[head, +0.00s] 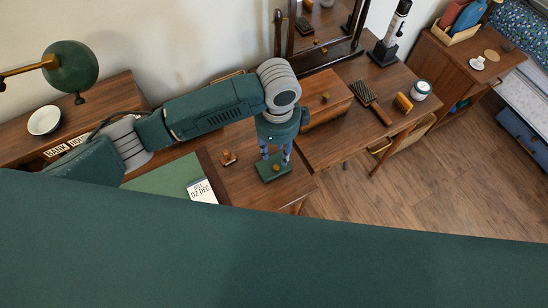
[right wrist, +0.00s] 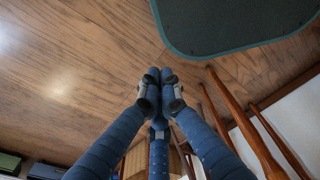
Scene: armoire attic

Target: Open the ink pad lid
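The ink pad (head: 270,177) is a small dark green box with a brass knob, near the front right corner of the desk. Its lid looks closed. My left gripper (head: 275,157) points down right over it in the head view, with its fingers apart. I cannot tell whether the fingertips touch the lid. My right gripper (right wrist: 158,77) shows in the right wrist view with its blue fingertips close together and nothing between them. It is not visible in the head view.
A wooden stamp (head: 228,157) and a date calendar (head: 202,191) lie left of the ink pad. A wooden drawer box (head: 322,98) stands behind it to the right, with a brush (head: 370,101) farther right. My green body covers the foreground.

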